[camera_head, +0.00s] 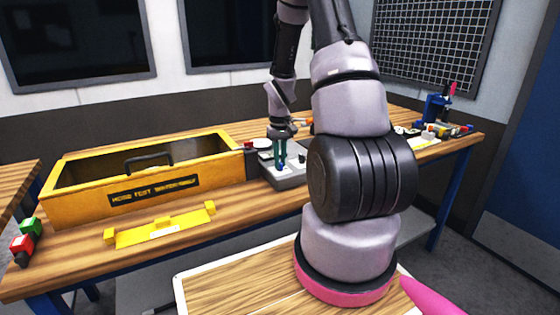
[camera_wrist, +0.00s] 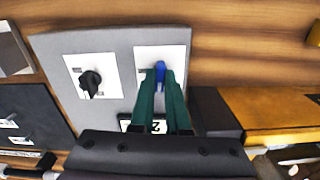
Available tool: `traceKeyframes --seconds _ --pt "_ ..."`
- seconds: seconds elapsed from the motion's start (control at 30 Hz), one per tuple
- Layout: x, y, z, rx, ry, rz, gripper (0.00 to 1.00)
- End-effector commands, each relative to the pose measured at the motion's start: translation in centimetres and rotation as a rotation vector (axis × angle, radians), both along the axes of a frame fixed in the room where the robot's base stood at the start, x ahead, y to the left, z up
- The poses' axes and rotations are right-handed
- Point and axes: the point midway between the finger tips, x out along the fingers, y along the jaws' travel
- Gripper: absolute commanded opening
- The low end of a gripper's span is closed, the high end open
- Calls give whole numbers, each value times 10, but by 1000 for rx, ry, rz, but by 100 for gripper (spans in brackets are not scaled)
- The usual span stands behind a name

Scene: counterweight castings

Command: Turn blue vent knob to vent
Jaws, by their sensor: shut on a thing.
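The blue vent knob (camera_wrist: 160,72) sits on a white label plate on a grey panel box (camera_wrist: 112,42). In the wrist view my gripper (camera_wrist: 160,84) reaches down over this plate, its green fingers shut on the blue knob. The knob's blue top shows between the fingertips; the rest of it and part of the label are hidden. In the head view my gripper (camera_head: 282,166) points down at the grey box (camera_head: 290,181) on the bench.
A black knob (camera_wrist: 90,83) on its own white plate is left of the blue one. A small display (camera_wrist: 158,126) lies partly behind my fingers. A yellow case (camera_head: 60,209) stands left of the box, with a yellow bracket (camera_head: 150,235) before it.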

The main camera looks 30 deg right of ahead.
Motion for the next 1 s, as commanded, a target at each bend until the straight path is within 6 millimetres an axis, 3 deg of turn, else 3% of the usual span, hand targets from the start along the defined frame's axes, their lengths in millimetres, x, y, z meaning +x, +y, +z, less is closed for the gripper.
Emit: traceKeyframes --seconds 0.3,0.77,0.8,0.87,1.0 --pt "1 0 1 0 -2 97 0" --pt "1 0 1 -1 -2 111 0" --pt "1 0 1 -1 -2 111 17" --pt "1 0 1 -1 -2 110 40" --pt "0 0 0 0 -1 110 44"
